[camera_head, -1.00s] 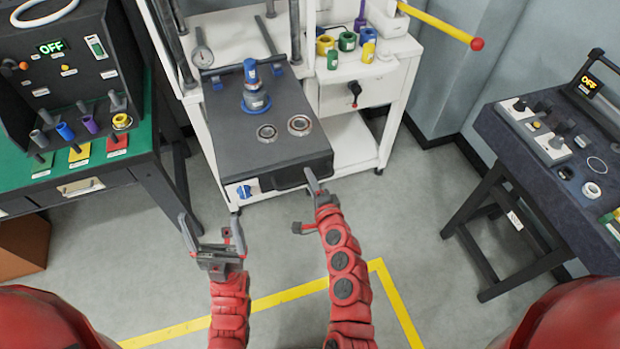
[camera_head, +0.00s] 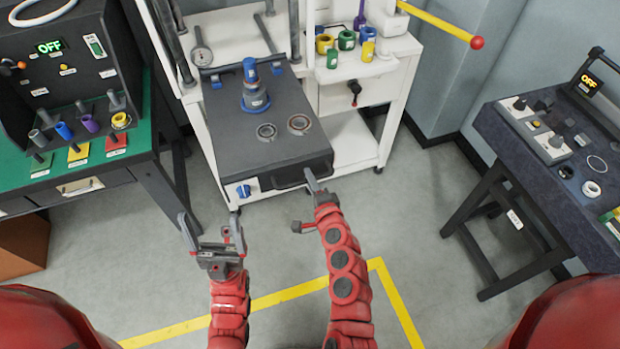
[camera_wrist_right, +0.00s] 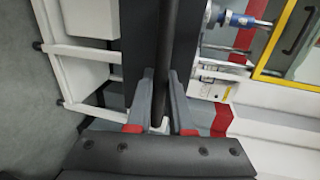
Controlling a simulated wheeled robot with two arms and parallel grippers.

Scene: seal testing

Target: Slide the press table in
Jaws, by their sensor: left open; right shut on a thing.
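The press table (camera_head: 290,152) is a dark grey slab that sticks out from the white press frame toward me in the head view. A blue and grey stepped part (camera_head: 255,93) and two round rings (camera_head: 299,123) sit on it. Its front edge has a dark bar handle (camera_head: 290,181). My right gripper (camera_head: 312,184) is at the right end of this handle. In the right wrist view the fingers of my right gripper (camera_wrist_right: 160,112) are shut on the dark bar (camera_wrist_right: 166,50). My left gripper (camera_head: 210,236) is open and empty, over the floor in front of the press.
A green-topped bench (camera_head: 140,141) with a test box stands at left, and a dark table (camera_head: 520,165) at right. A yellow lever with a red ball (camera_head: 477,43) juts from the press. A white shelf (camera_head: 350,142) is beside the press table. The floor in front is clear.

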